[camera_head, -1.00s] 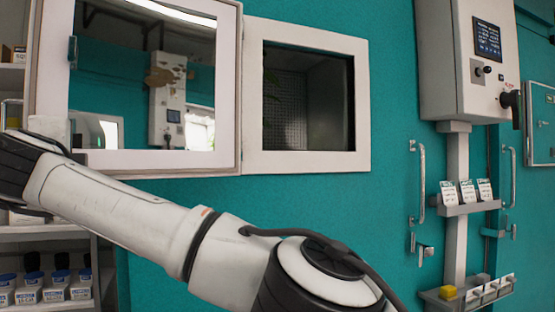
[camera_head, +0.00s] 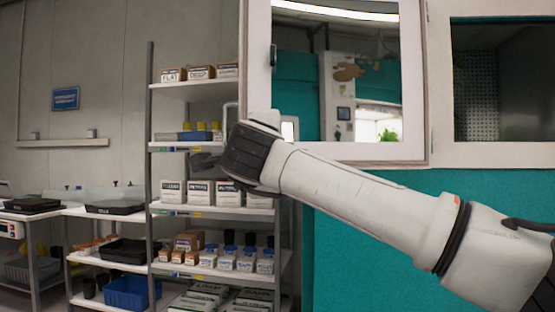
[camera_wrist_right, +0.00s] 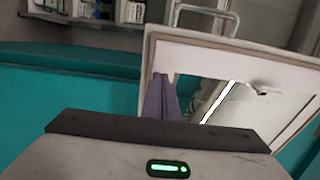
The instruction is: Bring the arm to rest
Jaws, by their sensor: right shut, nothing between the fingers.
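My right arm (camera_head: 365,200) comes in from the lower right of the head view and reaches left across the white-framed door. Its dark wrist (camera_head: 252,155) is in front of the shelf rack and the door's left edge. In the right wrist view my right gripper (camera_wrist_right: 162,82) shows as narrow purple-grey fingers close together, with nothing between them. Behind them is the door's reflective panel (camera_wrist_right: 225,105); I cannot tell the gap to it. My left gripper is not in view.
The white-framed door (camera_head: 413,80) stands beside a chamber window (camera_head: 500,80) on a teal wall (camera_head: 370,235). A shelf rack (camera_head: 150,100) with boxes and bottles stands left of it. Benches with black trays (camera_head: 115,207) are at far left.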

